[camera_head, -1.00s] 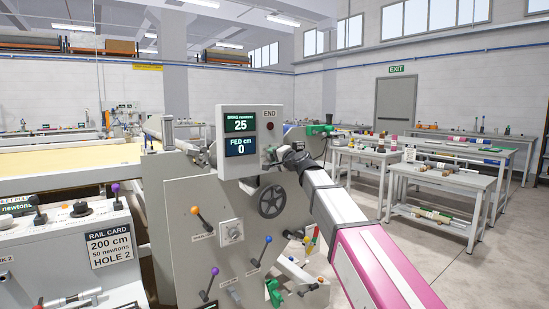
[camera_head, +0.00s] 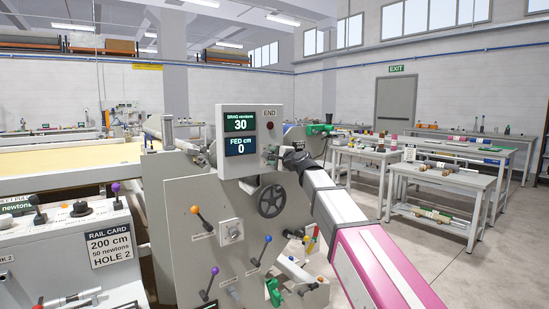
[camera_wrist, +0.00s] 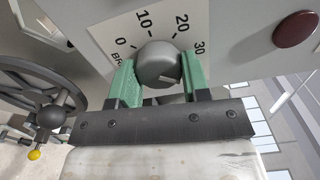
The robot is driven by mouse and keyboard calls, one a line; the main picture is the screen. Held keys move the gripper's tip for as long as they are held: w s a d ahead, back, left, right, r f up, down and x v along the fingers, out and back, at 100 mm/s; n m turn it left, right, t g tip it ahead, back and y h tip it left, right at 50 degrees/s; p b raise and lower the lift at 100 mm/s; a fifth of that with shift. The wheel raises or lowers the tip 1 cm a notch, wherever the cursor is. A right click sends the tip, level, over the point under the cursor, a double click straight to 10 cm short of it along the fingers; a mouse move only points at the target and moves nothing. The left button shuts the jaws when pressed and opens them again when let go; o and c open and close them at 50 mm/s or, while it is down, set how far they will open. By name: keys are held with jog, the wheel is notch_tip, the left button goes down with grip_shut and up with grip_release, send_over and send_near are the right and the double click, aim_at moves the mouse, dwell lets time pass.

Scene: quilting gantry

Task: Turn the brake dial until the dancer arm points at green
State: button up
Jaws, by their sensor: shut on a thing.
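The brake dial (camera_wrist: 158,62) is a round grey knob on a white scale plate (camera_wrist: 118,28) marked 0, 10, 20 and 30. My gripper (camera_wrist: 160,75) is shut on the knob, one green finger on each side. In the head view my gripper (camera_head: 272,157) is at the right side of the display panel, small and partly hidden by my arm. A red, yellow and green strip (camera_head: 312,240) shows beside my arm. The dancer arm's pointing direction cannot be told, as my arm crosses close by.
The display (camera_head: 240,124) reads drag 30 newtons and fed 0 cm. A rail card (camera_head: 109,240) reads 200 cm, 50 newtons, hole 2. A black handwheel (camera_head: 271,201) is below the panel. Several coloured-knob levers, including an orange one (camera_head: 195,210), stand nearby.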

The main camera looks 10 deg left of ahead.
jog(key=o, duration=0.9)
jog(key=shift+o, duration=0.2)
jog(key=shift+s+d, duration=0.1)
jog(key=v, duration=1)
jog(key=shift+s+d, duration=0.15)
jog(key=shift+d, duration=0.05)
